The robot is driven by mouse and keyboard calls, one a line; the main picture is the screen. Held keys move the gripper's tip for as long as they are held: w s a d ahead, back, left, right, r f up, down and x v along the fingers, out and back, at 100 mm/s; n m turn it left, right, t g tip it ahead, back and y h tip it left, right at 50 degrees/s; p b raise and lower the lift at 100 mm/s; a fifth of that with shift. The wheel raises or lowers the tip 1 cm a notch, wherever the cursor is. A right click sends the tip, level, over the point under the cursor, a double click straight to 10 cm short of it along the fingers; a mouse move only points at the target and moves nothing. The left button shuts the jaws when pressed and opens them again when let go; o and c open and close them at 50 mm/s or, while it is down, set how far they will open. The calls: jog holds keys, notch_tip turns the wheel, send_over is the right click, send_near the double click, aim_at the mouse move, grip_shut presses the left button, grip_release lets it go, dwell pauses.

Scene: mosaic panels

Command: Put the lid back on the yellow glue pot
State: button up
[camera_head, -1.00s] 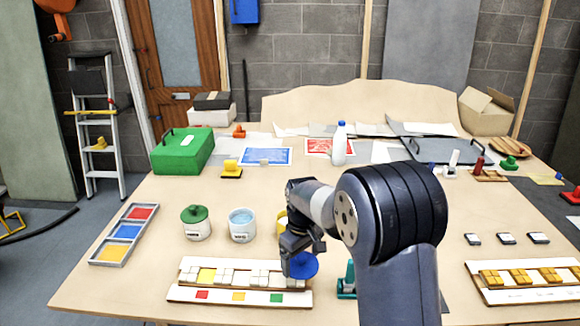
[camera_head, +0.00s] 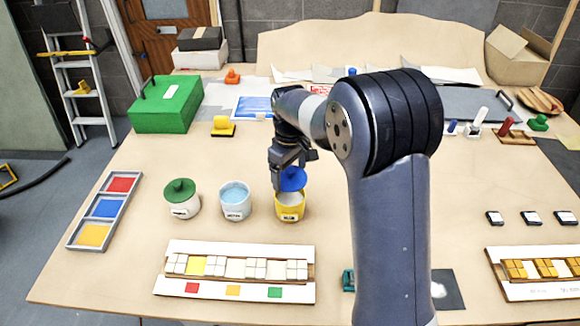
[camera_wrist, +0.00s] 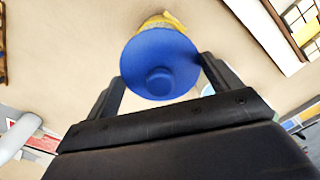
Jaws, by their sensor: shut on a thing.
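My gripper (camera_head: 290,164) is shut on the blue lid (camera_head: 292,180), which has a round knob. The lid looks tilted and overlaps the back of the yellow glue pot (camera_head: 290,210) in the head view. The pot stands upright, and pale contents show at its opening. I cannot tell whether lid and pot touch. In the wrist view the blue lid (camera_wrist: 158,55) lies between the fingers of my gripper (camera_wrist: 165,82). It hides most of the yellow pot (camera_wrist: 160,20), leaving a yellow edge above it.
An open pot with blue contents (camera_head: 235,203) stands just left of the yellow pot. Farther left is a white pot with a green lid (camera_head: 182,200). A mosaic board (camera_head: 235,285) lies in front. A tray of coloured squares (camera_head: 103,208) is at the left.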

jog(key=shift+f+b, duration=1.75)
jog(key=shift+f, duration=1)
jog(key=shift+f, duration=0.1)
dwell(0.3)
jog(key=o, duration=0.8)
jog(key=shift+r+p, duration=2.8)
jog(key=shift+r, duration=0.75)
